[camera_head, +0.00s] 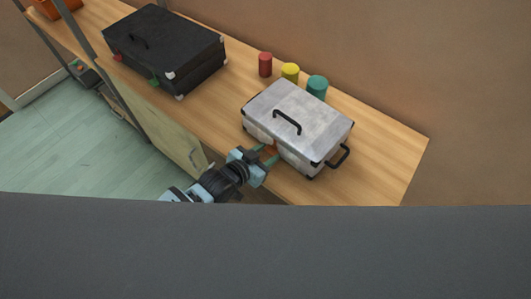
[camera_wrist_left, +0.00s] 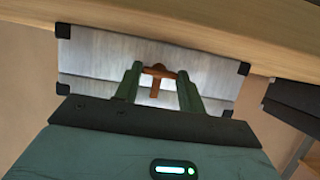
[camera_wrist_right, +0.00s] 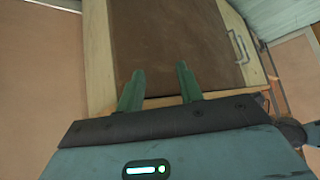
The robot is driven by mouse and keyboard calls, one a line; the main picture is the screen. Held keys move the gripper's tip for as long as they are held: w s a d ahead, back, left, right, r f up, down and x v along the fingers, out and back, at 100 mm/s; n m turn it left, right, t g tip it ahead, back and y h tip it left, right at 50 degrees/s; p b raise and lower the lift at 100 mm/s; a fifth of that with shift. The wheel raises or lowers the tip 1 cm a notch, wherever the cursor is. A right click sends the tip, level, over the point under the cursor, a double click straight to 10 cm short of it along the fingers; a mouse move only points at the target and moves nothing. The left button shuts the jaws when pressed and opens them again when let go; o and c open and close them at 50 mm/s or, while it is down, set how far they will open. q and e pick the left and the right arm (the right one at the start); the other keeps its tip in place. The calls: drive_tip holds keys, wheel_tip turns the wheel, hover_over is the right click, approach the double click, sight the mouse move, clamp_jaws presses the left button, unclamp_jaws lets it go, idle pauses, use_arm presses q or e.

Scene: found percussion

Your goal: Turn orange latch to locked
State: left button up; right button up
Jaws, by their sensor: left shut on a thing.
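The silver case (camera_head: 298,112) lies closed on the wooden table, with black corners and black handles. Its orange latch (camera_head: 271,149) is on the front face, mostly hidden by my left gripper in the head view. My right gripper (camera_wrist_right: 159,82) shows only in the right wrist view, fingers apart and empty.
Red (camera_head: 265,64), yellow (camera_head: 290,73) and teal (camera_head: 317,87) cylinders stand behind the silver case. A large black case (camera_head: 160,45) lies further left on the table (camera_head: 215,100). The table's right end is clear. A brown panel (camera_wrist_right: 165,40) faces my right gripper.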

use_arm(q)
drive_tip(key=o, duration=0.7)
use_arm(e)
drive_tip(key=shift+w+a, duration=0.1)
use_arm(q)
drive_tip(key=v, duration=0.7)
drive_tip(key=shift+s+a+r+p, duration=0.15)
drive_tip(key=shift+s+a+p, duration=0.15)
drive_tip(key=shift+p, duration=0.1)
use_arm(e)
drive_tip(key=shift+w+d+r, duration=0.2)
drive_tip(key=shift+w+r, duration=0.2)
drive_tip(key=shift+r, duration=0.15)
drive_tip(key=shift+a, duration=0.1)
